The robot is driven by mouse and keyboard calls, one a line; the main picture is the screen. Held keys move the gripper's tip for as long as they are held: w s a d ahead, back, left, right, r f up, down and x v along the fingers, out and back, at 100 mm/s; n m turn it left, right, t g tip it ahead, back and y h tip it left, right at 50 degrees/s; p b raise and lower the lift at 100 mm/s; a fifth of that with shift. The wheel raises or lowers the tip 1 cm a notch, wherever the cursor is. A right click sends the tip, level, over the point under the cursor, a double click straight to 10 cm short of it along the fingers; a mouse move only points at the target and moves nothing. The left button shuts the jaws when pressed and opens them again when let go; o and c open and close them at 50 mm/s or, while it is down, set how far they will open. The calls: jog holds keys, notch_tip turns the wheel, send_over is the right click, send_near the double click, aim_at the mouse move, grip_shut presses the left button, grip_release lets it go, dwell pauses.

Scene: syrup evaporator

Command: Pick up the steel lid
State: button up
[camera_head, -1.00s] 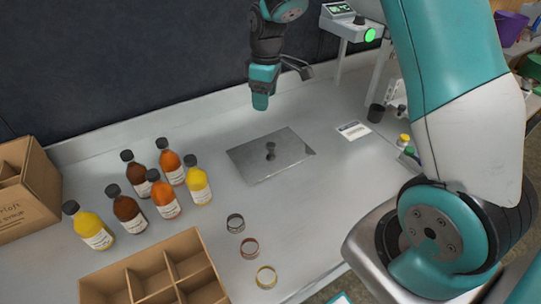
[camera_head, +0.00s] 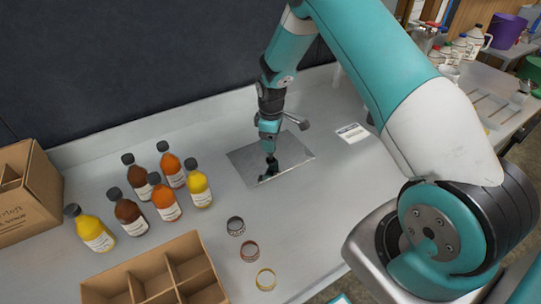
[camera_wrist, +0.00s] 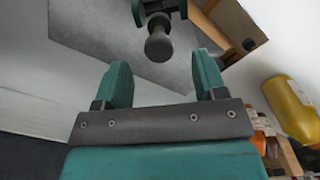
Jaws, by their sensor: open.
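The steel lid (camera_head: 297,151) is a flat, shiny grey plate lying on the pale counter in the head view. Its small dark knob (camera_wrist: 158,40) shows in the wrist view, standing up from the plate and lying just beyond the fingertips, roughly centred between them. My gripper (camera_head: 271,152) points down over the middle of the lid and hides the knob in the head view. In the wrist view my gripper (camera_wrist: 162,72) has its two teal fingers wide apart with nothing between them. A dark reflection of the gripper shows on the lid.
Several syrup bottles (camera_head: 165,205) stand left of the lid. A divided cardboard box (camera_head: 160,270) is at the front, another (camera_head: 25,195) at far left. Three rings (camera_head: 250,250) lie in front. A white label card (camera_head: 351,132) lies right. Counter around the lid is clear.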

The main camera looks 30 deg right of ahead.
notch_tip(320, 180, down, 5)
jog(key=shift+w+r+p, duration=0.1)
jog(key=shift+w+p, duration=0.05)
jog(key=shift+p, duration=0.25)
jog(key=c, duration=1.1)
grip_shut()
jog(key=shift+r, duration=0.15)
